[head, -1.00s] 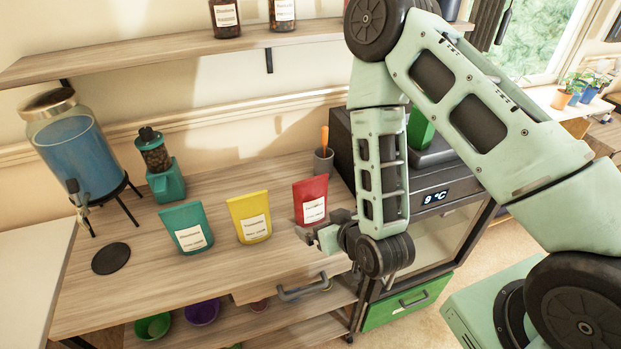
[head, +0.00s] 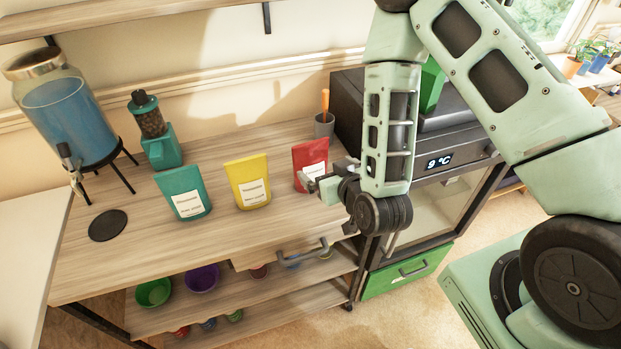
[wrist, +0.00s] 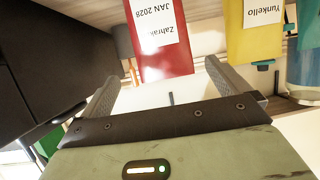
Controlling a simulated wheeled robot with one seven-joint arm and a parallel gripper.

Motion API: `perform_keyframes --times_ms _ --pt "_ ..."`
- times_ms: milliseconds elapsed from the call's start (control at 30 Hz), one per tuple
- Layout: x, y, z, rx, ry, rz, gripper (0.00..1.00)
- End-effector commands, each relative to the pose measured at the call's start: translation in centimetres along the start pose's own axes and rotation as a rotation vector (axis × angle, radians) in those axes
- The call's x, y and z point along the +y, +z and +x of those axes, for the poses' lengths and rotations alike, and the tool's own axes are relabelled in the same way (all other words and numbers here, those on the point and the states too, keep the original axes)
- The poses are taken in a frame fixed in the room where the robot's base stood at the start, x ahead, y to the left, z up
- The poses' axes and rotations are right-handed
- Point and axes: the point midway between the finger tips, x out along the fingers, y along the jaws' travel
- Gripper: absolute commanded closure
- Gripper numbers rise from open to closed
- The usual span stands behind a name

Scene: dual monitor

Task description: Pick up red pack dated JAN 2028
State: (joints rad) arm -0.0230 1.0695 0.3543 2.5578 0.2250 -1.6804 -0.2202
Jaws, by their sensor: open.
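The red pack (head: 311,160) stands upright on the wooden counter, rightmost of three packs. In the wrist view the red pack (wrist: 162,42) shows upside down, with a white label reading "Zahrak" and "JAN 2028". My gripper (head: 316,183) is at the pack's front right side and covers part of its label in the head view.
A yellow pack (head: 248,182) and a teal pack (head: 184,194) stand to the left. A grey cup (head: 324,126) is behind the red pack. The black appliance (head: 345,105) stands close on the right. The counter's front (head: 140,265) is clear.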

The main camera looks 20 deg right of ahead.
Motion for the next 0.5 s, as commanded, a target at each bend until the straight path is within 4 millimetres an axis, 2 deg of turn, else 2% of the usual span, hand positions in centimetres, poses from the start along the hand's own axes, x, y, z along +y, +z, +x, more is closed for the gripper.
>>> perform_keyframes --times_ms 33,200,333,500 --pt "0.0 0.5 0.7 0.005 0.001 0.0 0.0" --pt "0.1 0.5 1.8 0.004 0.0 0.0 0.0" --pt "0.1 0.3 4.3 0.006 0.002 0.001 0.0" --pt "0.0 -0.2 5.9 -0.001 -0.001 0.0 0.0"
